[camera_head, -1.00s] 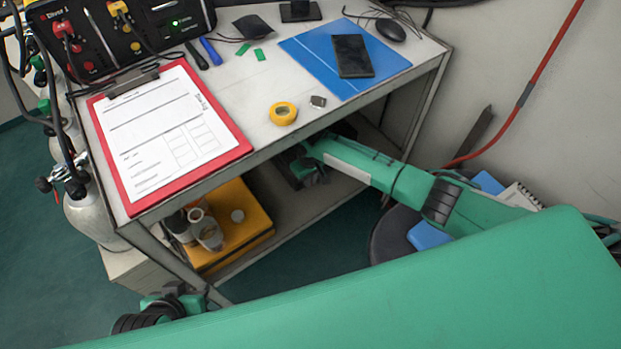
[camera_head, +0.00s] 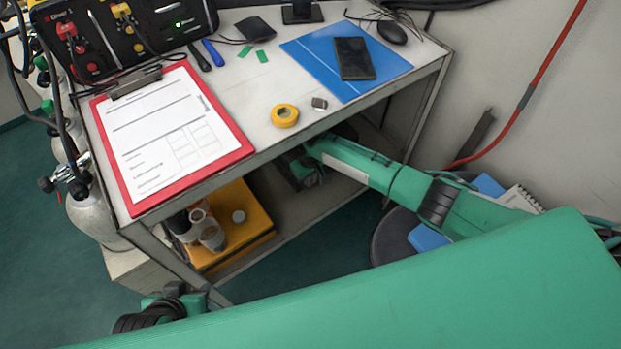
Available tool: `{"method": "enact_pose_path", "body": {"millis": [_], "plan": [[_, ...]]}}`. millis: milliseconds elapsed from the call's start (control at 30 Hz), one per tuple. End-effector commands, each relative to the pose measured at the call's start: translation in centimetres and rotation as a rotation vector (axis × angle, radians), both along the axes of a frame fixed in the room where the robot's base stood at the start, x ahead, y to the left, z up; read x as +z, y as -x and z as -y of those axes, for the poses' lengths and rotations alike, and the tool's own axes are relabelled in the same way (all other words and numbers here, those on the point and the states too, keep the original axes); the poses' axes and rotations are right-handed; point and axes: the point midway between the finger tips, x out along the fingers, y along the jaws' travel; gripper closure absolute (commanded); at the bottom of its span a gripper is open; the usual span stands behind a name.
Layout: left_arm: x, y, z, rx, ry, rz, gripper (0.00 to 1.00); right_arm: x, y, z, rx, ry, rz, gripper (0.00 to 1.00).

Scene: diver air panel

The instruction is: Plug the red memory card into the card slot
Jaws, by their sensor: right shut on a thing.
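No red memory card shows in the head view, and I cannot make out a card slot. Two small green cards (camera_head: 243,51) (camera_head: 262,56) lie flat at the back of the white tabletop (camera_head: 256,88). A black box with a cable (camera_head: 253,29) is behind them. My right gripper (camera_head: 300,172) is low at the tabletop's front edge, partly under it. Its fingers and what they hold are hidden. My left gripper (camera_head: 172,303) is low at the lower left, mostly behind my own green arm; its fingers cannot be made out.
A red clipboard (camera_head: 243,150), yellow tape roll (camera_head: 284,115), small dark-grey item (camera_head: 319,103), blue mat (camera_head: 300,55) with black phone (camera_head: 354,58), and mouse (camera_head: 391,32) lie on top. The air panel (camera_head: 150,45) stands back left. An orange case (camera_head: 255,218) is below.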

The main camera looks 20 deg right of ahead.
Motion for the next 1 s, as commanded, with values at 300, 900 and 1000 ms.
{"method": "enact_pose_path", "body": {"millis": [300, 900, 1000], "plan": [[0.1, 0.0, 0.0, 0.0, 0.0, 0.0, 0.7, 0.1, -0.3, -0.1, 0.0, -0.001, 0.002, 0.67], [1.3, 0.0, 0.0, 0.0, 0.0, 0.0, 0.7, 5.0, -0.3, 0.0, 0.0, -0.001, 0.003, 0.67], [1.5, 0.0, 0.0, 0.0, 0.0, 0.0, 0.7, 6.3, -0.3, -0.1, 0.0, -0.001, 0.003, 0.67]]}}
